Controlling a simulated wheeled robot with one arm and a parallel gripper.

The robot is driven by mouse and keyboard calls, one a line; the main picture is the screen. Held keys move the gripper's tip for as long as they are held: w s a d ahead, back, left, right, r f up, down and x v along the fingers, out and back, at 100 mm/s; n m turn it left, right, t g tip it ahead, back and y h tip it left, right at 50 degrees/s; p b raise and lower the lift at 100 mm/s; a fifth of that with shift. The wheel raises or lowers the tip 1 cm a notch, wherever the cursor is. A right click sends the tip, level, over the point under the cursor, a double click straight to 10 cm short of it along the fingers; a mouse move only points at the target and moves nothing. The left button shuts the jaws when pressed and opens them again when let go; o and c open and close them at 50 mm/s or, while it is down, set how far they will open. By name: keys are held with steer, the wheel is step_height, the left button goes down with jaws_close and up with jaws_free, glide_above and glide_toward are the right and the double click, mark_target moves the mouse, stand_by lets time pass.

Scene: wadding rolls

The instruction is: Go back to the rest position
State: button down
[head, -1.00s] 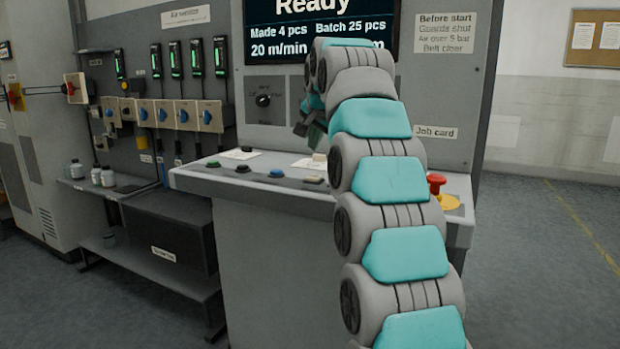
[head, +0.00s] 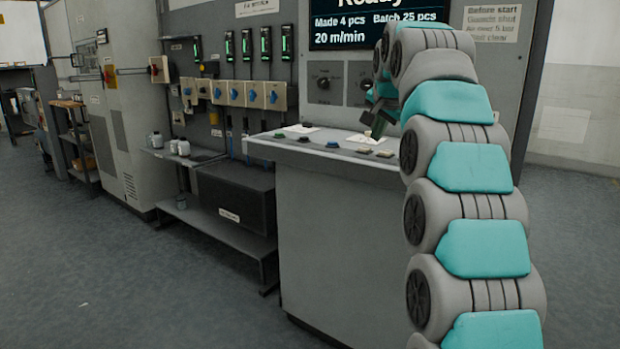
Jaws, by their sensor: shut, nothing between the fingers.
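My gripper (head: 377,121) is small in the head view, above the right part of the control desk (head: 320,150). It is shut and empty, with its fingers pointing down. My arm rises on the right and curves over to the desk, hiding its right end. A pale paper (head: 364,139) lies just under the gripper. I cannot tell how large the gap between gripper and desk is.
The display (head: 350,28) and a rotary switch (head: 323,83) are on the panel behind the desk. A low shelf (head: 215,232) with a dark box (head: 236,196) stands left of the desk. The floor (head: 120,285) at the front left is clear.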

steer(key=s+f+n+g, duration=0.3)
steer(key=s+f, duration=0.8)
steer(key=s, duration=0.7)
steer(key=s+f+n+g, duration=0.3)
steer(key=s+f, duration=0.9)
steer(key=s, duration=0.6)
steer(key=s+f+n+g, duration=0.2)
steer(key=s+f+g, duration=0.2)
steer(key=s+f, duration=0.8)
steer(key=s, duration=0.6)
steer(key=shift+a+n+g, duration=0.25)
steer(key=shift+n+g, duration=0.05)
steer(key=shift+n, duration=0.1)
steer(key=shift+w, duration=0.1)
